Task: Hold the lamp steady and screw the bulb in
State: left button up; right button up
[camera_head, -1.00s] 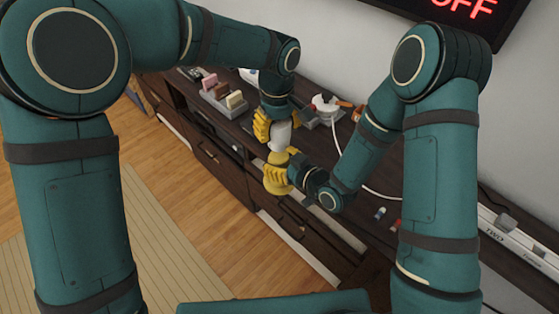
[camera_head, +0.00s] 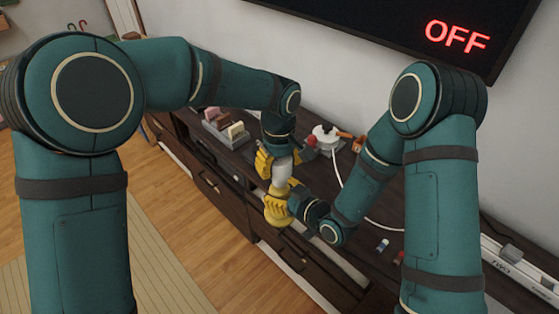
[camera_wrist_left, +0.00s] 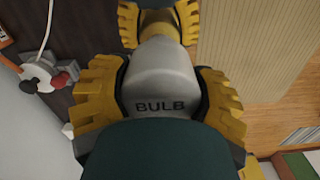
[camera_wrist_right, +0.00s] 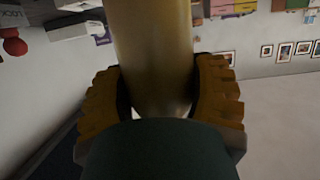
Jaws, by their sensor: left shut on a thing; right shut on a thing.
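A white bulb (camera_head: 281,172) is held upright above the lamp. In the left wrist view the bulb (camera_wrist_left: 158,82) carries the word "BULB". My left gripper (camera_head: 278,163) is shut on it from above, with a yellow finger on each side. The brass-yellow lamp (camera_head: 277,217) is directly below, held in the air in front of the cabinet. My right gripper (camera_head: 286,197) is shut around it from the right. In the right wrist view the lamp (camera_wrist_right: 152,50) is a brass column between the fingers. The joint between bulb and lamp is hidden, so I cannot tell whether they are threaded.
A dark wooden cabinet (camera_head: 235,180) runs along the wall. On it are a block holder (camera_head: 224,127), a white device (camera_head: 326,134) with a cable, and small coloured pieces (camera_head: 383,245). A screen (camera_head: 455,36) reads "OFF". Open wooden floor lies to the left.

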pick_arm(q)
jog(key=shift+f, duration=0.6)
dwell(0.6)
